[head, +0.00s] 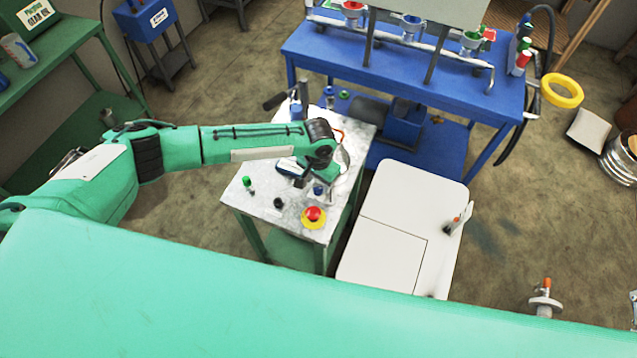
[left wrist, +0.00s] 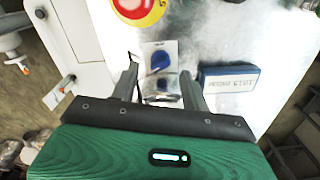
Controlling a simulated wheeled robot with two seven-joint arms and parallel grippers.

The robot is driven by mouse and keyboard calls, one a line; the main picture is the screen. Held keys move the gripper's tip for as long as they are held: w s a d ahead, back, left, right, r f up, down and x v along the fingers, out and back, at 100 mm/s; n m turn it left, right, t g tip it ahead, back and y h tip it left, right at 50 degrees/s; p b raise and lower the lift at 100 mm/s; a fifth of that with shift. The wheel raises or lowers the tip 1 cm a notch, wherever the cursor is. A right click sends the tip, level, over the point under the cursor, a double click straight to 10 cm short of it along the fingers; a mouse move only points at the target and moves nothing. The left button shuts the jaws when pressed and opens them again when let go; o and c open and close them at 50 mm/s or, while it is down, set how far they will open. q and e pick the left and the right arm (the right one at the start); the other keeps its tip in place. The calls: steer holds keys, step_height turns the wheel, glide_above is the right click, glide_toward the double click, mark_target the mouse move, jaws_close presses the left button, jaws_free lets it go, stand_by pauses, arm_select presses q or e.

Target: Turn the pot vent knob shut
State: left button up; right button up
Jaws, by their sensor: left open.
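A round blue knob (left wrist: 161,60) sits on a small pale plate on the metal bench top; it also shows in the head view (head: 318,190). Its label is too small to read, so I cannot confirm it is the pot vent knob. A second, smaller dark blue part (left wrist: 162,84) lies just below it in the left wrist view. My left gripper (left wrist: 161,72) is open over the bench, one finger on each side of the knob in that view. I cannot tell whether either finger touches it. In the head view my left wrist hides part of the bench. My right gripper is not in view.
A red stop button on a yellow base (head: 313,217) stands close to the knob. A green-topped part (head: 247,182) and a black knob (head: 278,203) are to its left. A blue box with lettering (left wrist: 228,82) lies right of my fingers. A white cabinet (head: 395,210) adjoins the bench.

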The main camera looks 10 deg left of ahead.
mark_target(318, 188)
arm_select(q)
steer(key=shift+f, duration=1.6)
steer(key=c, duration=1)
